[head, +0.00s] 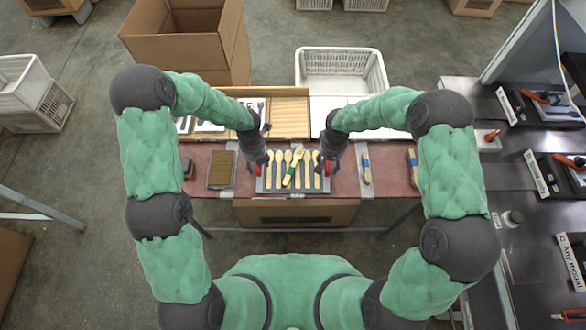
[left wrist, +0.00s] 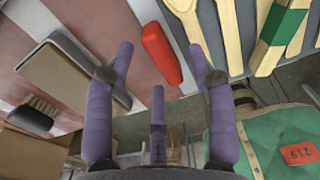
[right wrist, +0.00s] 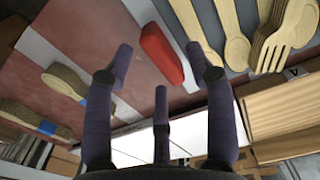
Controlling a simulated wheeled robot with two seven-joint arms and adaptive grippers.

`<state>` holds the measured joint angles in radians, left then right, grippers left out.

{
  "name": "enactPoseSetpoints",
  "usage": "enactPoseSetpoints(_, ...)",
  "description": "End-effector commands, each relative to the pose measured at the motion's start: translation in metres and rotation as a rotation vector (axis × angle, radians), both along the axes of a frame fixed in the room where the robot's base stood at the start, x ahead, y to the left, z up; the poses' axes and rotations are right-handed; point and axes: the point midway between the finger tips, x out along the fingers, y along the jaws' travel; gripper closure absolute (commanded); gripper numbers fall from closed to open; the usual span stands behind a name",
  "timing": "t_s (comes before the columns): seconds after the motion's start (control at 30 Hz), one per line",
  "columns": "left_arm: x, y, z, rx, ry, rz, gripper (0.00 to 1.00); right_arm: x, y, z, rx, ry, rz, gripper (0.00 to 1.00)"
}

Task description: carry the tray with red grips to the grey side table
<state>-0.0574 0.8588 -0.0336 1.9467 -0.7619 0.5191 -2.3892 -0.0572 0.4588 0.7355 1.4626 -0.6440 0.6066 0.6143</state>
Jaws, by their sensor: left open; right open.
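The grey tray (head: 262,186) lies on the reddish work table and holds several wooden spoons and forks, one bundle with a green band. It has a red grip at each end. My left gripper (head: 256,161) is open at the left end; in the left wrist view the left red grip (left wrist: 161,53) lies between its spread fingertips. My right gripper (head: 329,160) is open at the right end; in the right wrist view the right red grip (right wrist: 161,55) lies between its fingertips. Neither gripper visibly closes on a grip. A dark grey metal table (head: 515,205) stands at the right.
A brown block (head: 221,170) and a brush lie left of the tray. Banded wooden pieces (head: 366,168) lie to its right. A wooden crate (head: 290,113) and white basket (head: 341,72) stand behind. Tools and labelled holders occupy parts of the right table.

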Motion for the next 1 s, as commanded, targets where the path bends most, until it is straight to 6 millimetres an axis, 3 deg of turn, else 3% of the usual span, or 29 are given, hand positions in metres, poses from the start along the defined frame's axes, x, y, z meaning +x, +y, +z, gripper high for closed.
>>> enactPoseSetpoints(0.23,0.0,0.0,-0.021,0.0,-0.001,0.001,0.44,0.0,0.0,-0.022,0.0,0.001,0.0,0.44)
enactPoseSetpoints(0.6,0.001,0.0,-0.024,0.0,-0.002,0.001,0.44,0.0,0.0,-0.024,0.0,-0.001,0.0,0.44)
enactPoseSetpoints(0.8,0.001,0.0,-0.024,0.0,-0.001,0.001,1.0,0.0,0.0,-0.024,0.0,-0.001,0.0,1.0)
enactPoseSetpoints(1.0,0.001,0.0,-0.024,0.0,-0.002,0.001,1.0,0.0,0.0,-0.024,0.0,-0.001,0.0,1.0)
